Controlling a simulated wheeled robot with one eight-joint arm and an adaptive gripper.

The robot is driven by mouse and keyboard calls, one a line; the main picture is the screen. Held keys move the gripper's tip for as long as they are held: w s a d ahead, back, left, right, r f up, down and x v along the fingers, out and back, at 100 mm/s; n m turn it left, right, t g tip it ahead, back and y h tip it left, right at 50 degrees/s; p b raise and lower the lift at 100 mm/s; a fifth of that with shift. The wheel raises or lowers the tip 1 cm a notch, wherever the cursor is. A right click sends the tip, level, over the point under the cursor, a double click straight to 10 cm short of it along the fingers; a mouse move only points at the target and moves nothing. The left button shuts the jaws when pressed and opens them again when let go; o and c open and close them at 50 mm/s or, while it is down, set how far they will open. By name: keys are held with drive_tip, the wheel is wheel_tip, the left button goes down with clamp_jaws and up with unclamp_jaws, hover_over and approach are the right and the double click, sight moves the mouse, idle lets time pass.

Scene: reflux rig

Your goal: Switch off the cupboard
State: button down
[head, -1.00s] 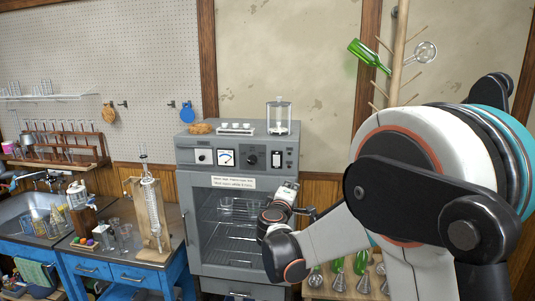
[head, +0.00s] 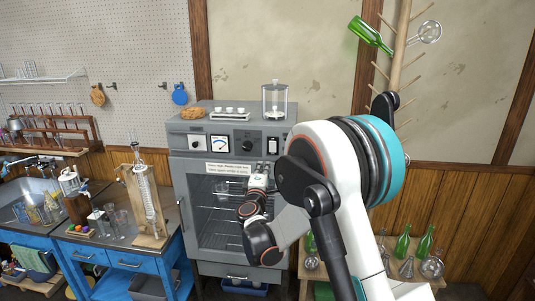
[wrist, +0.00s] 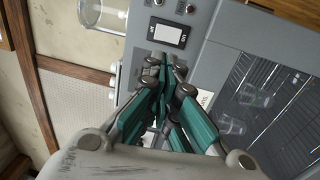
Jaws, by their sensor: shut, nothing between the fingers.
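The grey cupboard (head: 225,213) stands against the wall, with a glass door and a control panel (head: 227,144) along its top. The switch (head: 272,146), a white rocker in a black frame, is at the panel's right part. The switch also shows in the wrist view (wrist: 167,35), upper middle, with small lettering beside it. My gripper (head: 262,170) is in front of the cupboard, just below the switch. In the wrist view my gripper (wrist: 168,67) is shut and empty, its fingertips close to the switch's edge. I cannot tell whether they touch the panel.
A glass jar (head: 275,101), a rack of small cups (head: 230,113) and a brown lump (head: 193,113) sit on the cupboard. A blue bench (head: 120,240) with glassware stands to the left. A wooden peg rack with a green bottle (head: 371,35) is at the right.

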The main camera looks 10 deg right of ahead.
approach(269, 144)
drive_tip(key=x, duration=0.5)
drive_tip(key=shift+w+d+b, duration=0.15)
drive_tip(key=shift+d+b, duration=0.1)
drive_tip(key=shift+b, duration=0.05)
drive_tip(key=shift+w+d+r, duration=0.1)
drive_tip(key=shift+w+d, duration=0.1)
drive_tip(key=shift+w, duration=0.45)
drive_tip(key=shift+w+d+r, duration=0.1)
drive_tip(key=shift+w+r, duration=0.05)
drive_tip(key=shift+w, duration=0.15)
drive_tip(key=shift+s+b, duration=0.3)
drive_tip(key=r+v, duration=0.3)
drive_tip(key=v, duration=1)
drive_tip(key=shift+s, duration=0.2)
drive_tip(key=shift+r, duration=0.1)
